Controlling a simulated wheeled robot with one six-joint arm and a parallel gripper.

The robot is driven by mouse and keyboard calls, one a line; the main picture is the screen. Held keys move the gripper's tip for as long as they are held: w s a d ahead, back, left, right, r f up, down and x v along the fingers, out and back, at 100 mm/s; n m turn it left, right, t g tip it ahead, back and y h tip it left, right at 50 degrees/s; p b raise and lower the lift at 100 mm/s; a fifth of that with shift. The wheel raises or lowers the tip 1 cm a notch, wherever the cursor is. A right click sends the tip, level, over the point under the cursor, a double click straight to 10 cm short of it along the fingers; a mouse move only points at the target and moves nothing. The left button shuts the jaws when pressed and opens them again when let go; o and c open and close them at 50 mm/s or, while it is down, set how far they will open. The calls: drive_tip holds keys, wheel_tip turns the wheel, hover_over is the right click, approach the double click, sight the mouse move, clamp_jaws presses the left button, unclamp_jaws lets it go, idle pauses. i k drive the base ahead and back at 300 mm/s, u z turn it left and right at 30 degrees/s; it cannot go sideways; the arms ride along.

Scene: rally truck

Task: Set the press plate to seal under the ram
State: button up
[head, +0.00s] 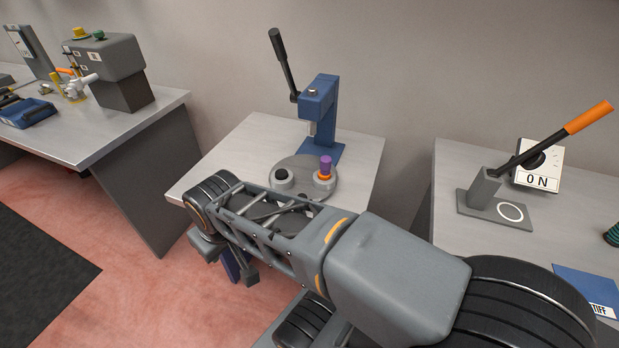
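The round grey press plate (304,162) lies at the foot of a blue lever press (319,100) on the middle bench. Which station is the seal is not legible. My arm hides the plate's front. My gripper (240,268) points down in front of the bench, partly hidden by my arm, apart from the plate; its finger opening is unclear.
The press lever (282,62) stands raised. The left bench (95,133) carries a grey machine (105,58). The middle bench's left side is clear.

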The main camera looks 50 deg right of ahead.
sight(303, 181)
drive_tip(key=u, duration=0.05)
drive_tip(key=k, duration=0.85)
drive_tip(key=u, duration=0.95)
drive_tip(key=i, duration=0.75)
drive_tip(key=z, duration=2.5)
drive_tip(key=i, duration=0.5)
drive_tip(key=z, duration=0.65)
drive_tip(key=k, duration=0.65)
drive_tip(key=u, duration=0.75)
drive_tip(key=i, duration=0.5)
